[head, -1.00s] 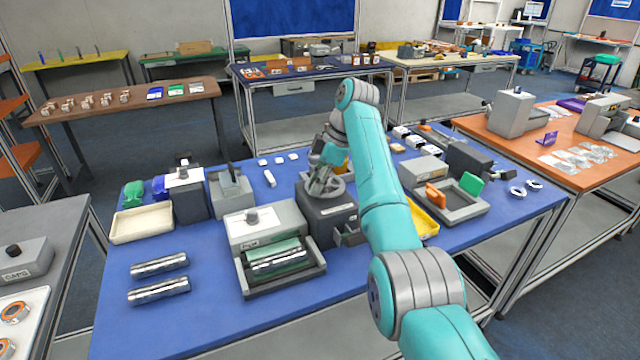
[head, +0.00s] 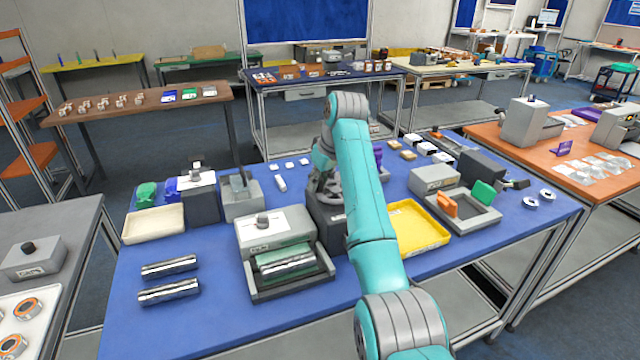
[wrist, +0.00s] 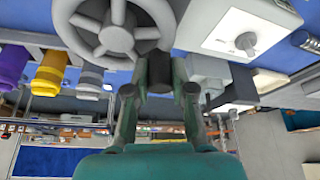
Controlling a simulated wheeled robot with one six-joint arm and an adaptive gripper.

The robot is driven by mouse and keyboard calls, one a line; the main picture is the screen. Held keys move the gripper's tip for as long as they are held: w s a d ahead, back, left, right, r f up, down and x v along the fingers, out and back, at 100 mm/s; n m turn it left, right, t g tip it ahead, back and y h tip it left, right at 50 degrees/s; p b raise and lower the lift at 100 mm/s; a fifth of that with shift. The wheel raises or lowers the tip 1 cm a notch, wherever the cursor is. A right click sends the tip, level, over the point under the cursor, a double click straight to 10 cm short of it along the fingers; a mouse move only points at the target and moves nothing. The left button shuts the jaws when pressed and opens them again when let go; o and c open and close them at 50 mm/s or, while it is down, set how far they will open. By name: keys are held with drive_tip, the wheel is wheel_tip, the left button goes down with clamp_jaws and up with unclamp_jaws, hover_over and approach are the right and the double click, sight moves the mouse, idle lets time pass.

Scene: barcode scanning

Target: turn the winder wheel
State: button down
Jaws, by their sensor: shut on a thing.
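The winder wheel (wrist: 117,28), a grey spoked wheel, fills the upper left of the wrist view, its top edge cut off. In the head view, part of the wheel (head: 323,184) shows left of my arm, on the dark grey winder box (head: 322,212). My gripper (wrist: 159,76) is at the wheel's rim, shut on a dark handle there. The fingers cover most of the handle, so its exact shape is unclear. In the head view my arm hides the right side of the winder and most of my gripper.
On the blue table (head: 205,325), a grey machine with a roller tray (head: 290,280) stands close to the winder's left. A yellow tray (head: 418,230) lies right of my arm. Two shiny rolls (head: 168,292) lie at the front left; clear table surrounds them.

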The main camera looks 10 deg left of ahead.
drive_tip(key=m, duration=0.1)
drive_tip(key=w+m+h, duration=0.1)
drive_tip(key=m, duration=0.1)
drive_tip(key=shift+w+a+m+t, duration=0.15)
drive_tip(key=shift+w+m+t, duration=0.15)
drive_tip(key=shift+t, duration=0.1)
drive_tip(key=m, duration=0.1)
drive_tip(key=w+m+h, duration=0.1)
drive_tip(key=m, duration=0.1)
drive_tip(key=shift+w+m+t, duration=0.1)
drive_tip(key=shift+m+t, duration=0.2)
drive_tip(key=shift+t, duration=0.1)
drive_tip(key=m+h, duration=0.1)
drive_tip(key=w+d+m, duration=0.1)
drive_tip(key=m, duration=0.1)
drive_tip(key=shift+w+m+h, duration=0.1)
drive_tip(key=shift+m+h, duration=0.2)
drive_tip(key=shift+h, duration=0.1)
drive_tip(key=shift+w+d+m+h, duration=0.25)
drive_tip(key=shift+m+h, duration=0.05)
drive_tip(key=shift+m, duration=0.55)
drive_tip(key=shift+w+d+m+h, duration=0.2)
drive_tip(key=shift+m+h, duration=0.1)
drive_tip(key=shift+m, duration=0.55)
drive_tip(key=c, duration=1)
unclamp_jaws()
